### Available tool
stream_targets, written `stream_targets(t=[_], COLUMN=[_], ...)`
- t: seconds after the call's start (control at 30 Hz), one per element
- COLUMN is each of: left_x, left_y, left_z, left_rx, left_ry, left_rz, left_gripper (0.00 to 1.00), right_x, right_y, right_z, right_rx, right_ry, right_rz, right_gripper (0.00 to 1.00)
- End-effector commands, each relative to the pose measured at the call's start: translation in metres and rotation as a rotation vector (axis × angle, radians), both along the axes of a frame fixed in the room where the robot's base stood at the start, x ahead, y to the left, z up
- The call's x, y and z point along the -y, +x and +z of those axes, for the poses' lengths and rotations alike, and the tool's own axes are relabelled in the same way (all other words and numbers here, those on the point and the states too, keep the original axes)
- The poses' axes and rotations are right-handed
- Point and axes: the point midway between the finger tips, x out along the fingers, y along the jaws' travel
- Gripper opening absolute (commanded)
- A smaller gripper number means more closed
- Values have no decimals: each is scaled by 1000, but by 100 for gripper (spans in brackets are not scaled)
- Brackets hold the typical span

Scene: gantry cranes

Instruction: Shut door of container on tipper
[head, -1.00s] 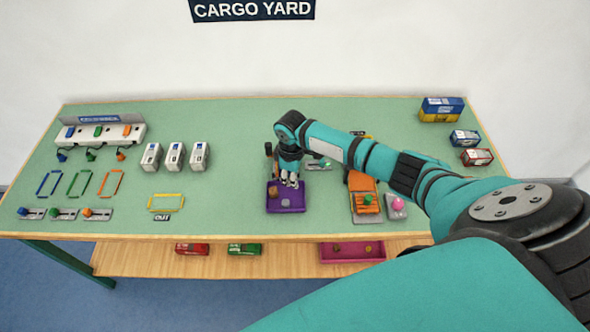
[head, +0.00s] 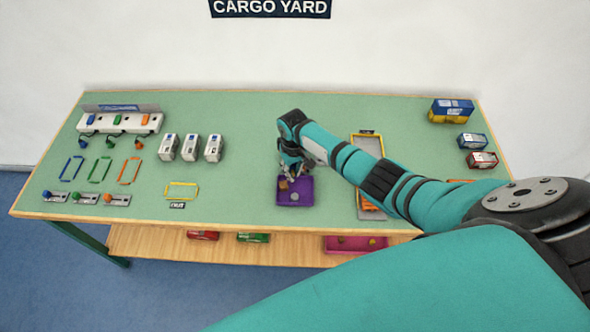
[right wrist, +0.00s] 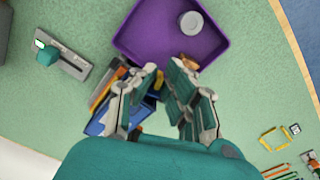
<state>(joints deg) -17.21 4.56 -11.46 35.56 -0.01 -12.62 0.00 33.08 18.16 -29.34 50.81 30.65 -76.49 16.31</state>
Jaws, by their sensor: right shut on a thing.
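My right gripper (head: 291,174) points down at the back edge of a purple tray (head: 308,188). In the right wrist view its fingertips (right wrist: 163,70) are close together beside the tray's edge. What is between them is too small to make out. A blue, orange and black thing (right wrist: 98,124), perhaps the container on the tipper, shows partly behind the fingers; the gripper and arm hide it in the head view. I cannot make out its door. A brown block (head: 283,184) lies in the tray close to the fingers. My left gripper is not in view.
A grey slider with a green knob (right wrist: 47,57) is beside the tipper area. Three white boxes (head: 190,147) stand left of it. Blue and yellow containers (head: 452,106) are stacked at the back right. My right arm covers much of the right half.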

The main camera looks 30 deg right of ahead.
Motion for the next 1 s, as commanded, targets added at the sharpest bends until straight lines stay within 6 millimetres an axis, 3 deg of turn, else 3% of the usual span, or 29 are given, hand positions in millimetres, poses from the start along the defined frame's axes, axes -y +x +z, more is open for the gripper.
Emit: stream_targets(t=[0.7,0.73,0.77,1.0], left_x=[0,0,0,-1], left_y=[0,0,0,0], left_z=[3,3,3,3], left_rx=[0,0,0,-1], left_ry=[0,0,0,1], left_rz=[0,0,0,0], left_gripper=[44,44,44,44], right_x=[-1,-1,-1,0], right_y=[1,1,1,2], right_z=[-1,-1,-1,-1], right_rx=[-6,-6,-5,-3], right_ry=[0,1,0,0], right_rz=[-73,-72,-72,-72], right_gripper=[0,12,16,17])
